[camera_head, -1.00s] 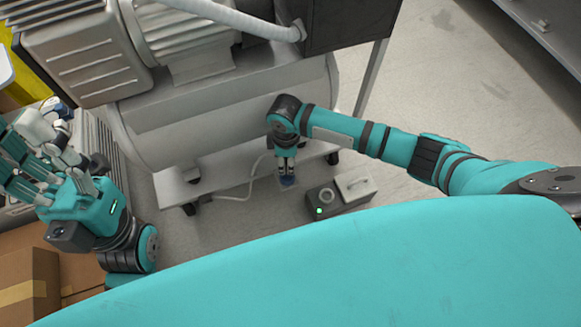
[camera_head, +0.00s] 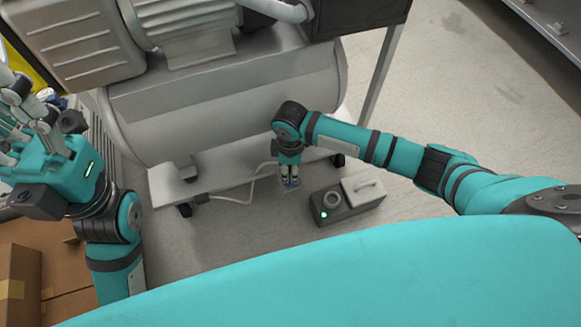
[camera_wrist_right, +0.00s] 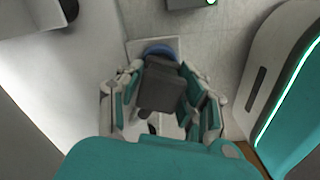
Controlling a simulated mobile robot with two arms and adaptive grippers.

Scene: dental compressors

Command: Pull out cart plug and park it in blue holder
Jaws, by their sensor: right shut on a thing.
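My right gripper (camera_head: 289,178) points down beside the cart's front edge and is shut on a dark grey plug. The plug (camera_wrist_right: 160,88) sits between its fingers in the right wrist view. The blue holder (camera_wrist_right: 160,49) shows as a blue rim on a pale square plate, just beyond the plug and partly hidden by it. Whether the plug touches the holder or is in it, I cannot tell. A little blue (camera_head: 291,186) shows under the fingertips in the head view. My left gripper (camera_head: 25,115) is raised at the left edge, fingers spread, empty.
The compressor cart (camera_head: 220,112) with its big tank stands behind the right gripper. A pale cable (camera_head: 246,196) runs from under it. A grey box (camera_head: 345,203) with a round socket and green light stands right of the gripper. Cardboard boxes (camera_head: 20,275) lie lower left.

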